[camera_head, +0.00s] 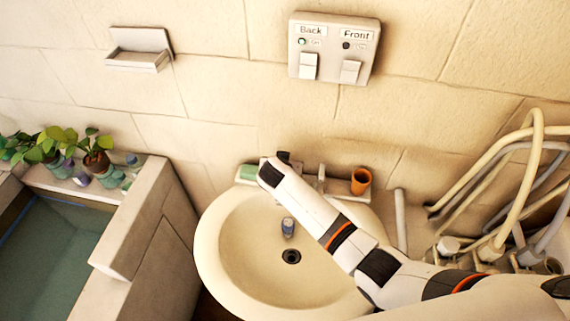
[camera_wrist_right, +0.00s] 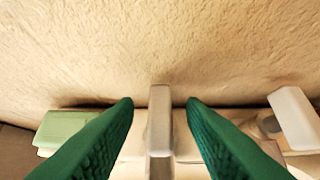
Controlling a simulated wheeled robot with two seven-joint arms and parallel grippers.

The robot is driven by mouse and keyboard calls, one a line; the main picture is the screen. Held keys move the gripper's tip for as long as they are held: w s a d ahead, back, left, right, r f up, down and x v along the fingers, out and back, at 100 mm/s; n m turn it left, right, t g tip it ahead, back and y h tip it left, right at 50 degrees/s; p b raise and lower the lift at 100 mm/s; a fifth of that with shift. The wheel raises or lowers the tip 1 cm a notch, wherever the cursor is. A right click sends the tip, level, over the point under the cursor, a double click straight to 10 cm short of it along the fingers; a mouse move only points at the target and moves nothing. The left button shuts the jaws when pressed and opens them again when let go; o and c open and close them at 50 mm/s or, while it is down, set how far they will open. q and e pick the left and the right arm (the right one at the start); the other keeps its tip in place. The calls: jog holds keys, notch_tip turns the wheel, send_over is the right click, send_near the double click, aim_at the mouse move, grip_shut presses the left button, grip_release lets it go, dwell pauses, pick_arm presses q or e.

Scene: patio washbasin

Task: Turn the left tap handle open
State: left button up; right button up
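The left tap handle (camera_wrist_right: 160,130) is a pale grey upright lever in the middle of the right wrist view. My right gripper (camera_wrist_right: 160,103) is open, with one green finger on each side of the handle and a visible gap on both sides. In the head view my right arm reaches over the washbasin (camera_head: 213,250) to its back rim and hides the left handle. Another upright grey tap part (camera_head: 321,179) shows right of my wrist. A pale tap part (camera_wrist_right: 294,117) stands at the right of the wrist view. My left gripper is not in view.
A green block (camera_head: 247,173), also in the wrist view (camera_wrist_right: 62,128), lies left of the handle. An orange cup (camera_head: 361,181) stands on the right back rim. Hoses (camera_head: 530,170) crowd the right. The wall is close behind.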

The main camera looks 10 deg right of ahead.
grip_shut()
